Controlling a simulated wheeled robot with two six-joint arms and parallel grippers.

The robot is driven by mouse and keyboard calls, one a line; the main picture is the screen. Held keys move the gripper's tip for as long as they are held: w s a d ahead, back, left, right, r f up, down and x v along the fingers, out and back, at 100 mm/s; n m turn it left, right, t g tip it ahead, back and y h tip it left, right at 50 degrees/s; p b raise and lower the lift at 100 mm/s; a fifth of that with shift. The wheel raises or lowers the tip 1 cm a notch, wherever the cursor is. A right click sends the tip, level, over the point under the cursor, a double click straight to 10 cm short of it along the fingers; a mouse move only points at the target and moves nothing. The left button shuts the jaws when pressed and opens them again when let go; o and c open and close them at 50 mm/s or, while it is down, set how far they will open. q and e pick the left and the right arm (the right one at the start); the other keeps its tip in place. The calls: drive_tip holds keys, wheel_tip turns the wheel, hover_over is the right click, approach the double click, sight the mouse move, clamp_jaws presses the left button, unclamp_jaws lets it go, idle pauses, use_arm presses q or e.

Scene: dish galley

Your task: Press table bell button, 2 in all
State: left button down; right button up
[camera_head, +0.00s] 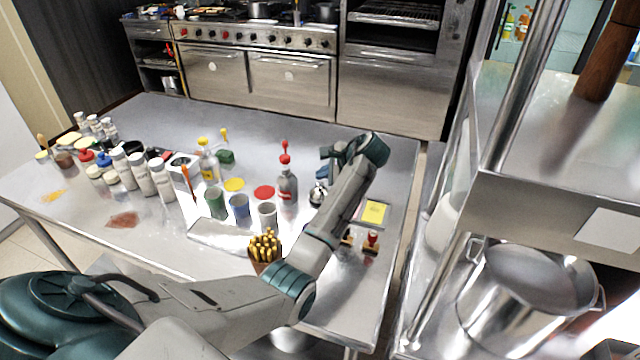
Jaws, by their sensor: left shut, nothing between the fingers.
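A small silver table bell (317,196) stands on the steel table, right of a grey bottle with a red spout. My left arm reaches in from the lower left, over the table's right part. Its wrist bends back to the left, so my left gripper (323,176) points down just above the bell. The gripper is shut and empty. Its fingertips are small and partly hidden by my forearm, and I cannot tell whether they touch the bell's button. My right gripper is not in view.
The red-spouted bottle (287,187) stands close left of the bell. Cups, a holder of yellow-tipped sticks (265,248), a stamp (371,243) and a yellow card (375,213) surround my arm. A shelf with a large steel pot (525,290) stands to the right.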

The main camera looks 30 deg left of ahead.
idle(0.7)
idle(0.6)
use_arm(q)
drive_tip(key=shift+f+p, duration=0.35)
drive_tip(key=shift+p, duration=0.15)
drive_tip(key=shift+f, duration=0.1)
drive_tip(key=shift+f, duration=0.5)
idle(0.7)
drive_tip(key=shift+r+p, duration=0.95)
drive_tip(key=shift+p, duration=0.4)
